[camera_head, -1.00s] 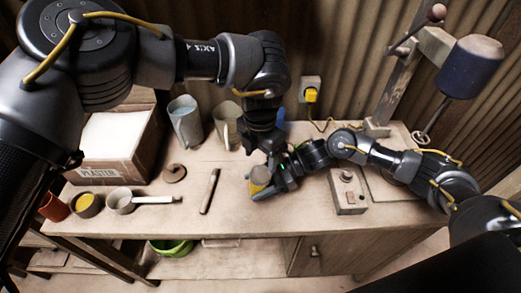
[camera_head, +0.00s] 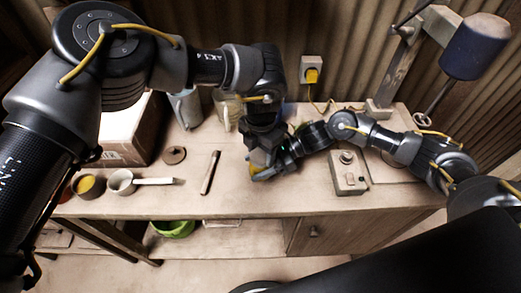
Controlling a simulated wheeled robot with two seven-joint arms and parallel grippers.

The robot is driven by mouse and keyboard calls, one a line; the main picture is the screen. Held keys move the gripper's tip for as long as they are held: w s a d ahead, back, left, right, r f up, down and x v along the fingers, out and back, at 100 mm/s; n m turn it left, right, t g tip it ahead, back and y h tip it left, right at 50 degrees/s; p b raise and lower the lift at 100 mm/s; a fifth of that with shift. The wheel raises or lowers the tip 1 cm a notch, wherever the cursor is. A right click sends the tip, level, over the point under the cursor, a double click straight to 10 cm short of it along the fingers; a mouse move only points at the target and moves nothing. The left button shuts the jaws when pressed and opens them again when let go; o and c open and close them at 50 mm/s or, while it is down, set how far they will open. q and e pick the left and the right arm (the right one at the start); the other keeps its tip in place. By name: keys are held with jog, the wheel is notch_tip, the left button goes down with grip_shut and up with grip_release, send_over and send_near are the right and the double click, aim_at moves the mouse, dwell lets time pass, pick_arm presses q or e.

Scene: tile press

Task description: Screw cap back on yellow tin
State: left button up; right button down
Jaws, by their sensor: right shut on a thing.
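The yellow tin (camera_head: 255,168) stands near the middle of the workbench, mostly covered by my grippers. My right gripper (camera_head: 262,173) comes in from the right, low over the bench, and is shut on the tin. My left gripper (camera_head: 261,153) points down from above, directly over the tin's top. Its fingers are dark and blend with the tin and the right gripper, so I cannot tell how wide they are. The cap is not distinguishable; the top of the tin is hidden.
A wooden stick (camera_head: 210,172) and a round brown disc (camera_head: 174,155) lie left of the tin. A ladle-like cup (camera_head: 122,182), yellow-filled bowl (camera_head: 88,186) and plaster box (camera_head: 125,140) stand farther left. A control box (camera_head: 348,175) stands right. A metal jug (camera_head: 186,108) stands behind.

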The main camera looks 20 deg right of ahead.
pick_arm(q)
jog(key=shift+c, duration=1.4)
jog(key=m, duration=0.4)
jog(key=shift+m, duration=0.3)
jog(key=m, duration=0.3)
jog(key=shift+m, duration=0.4)
jog(key=o, duration=1.1)
jog(key=shift+o, duration=0.2)
notch_tip(320, 180, up, 12)
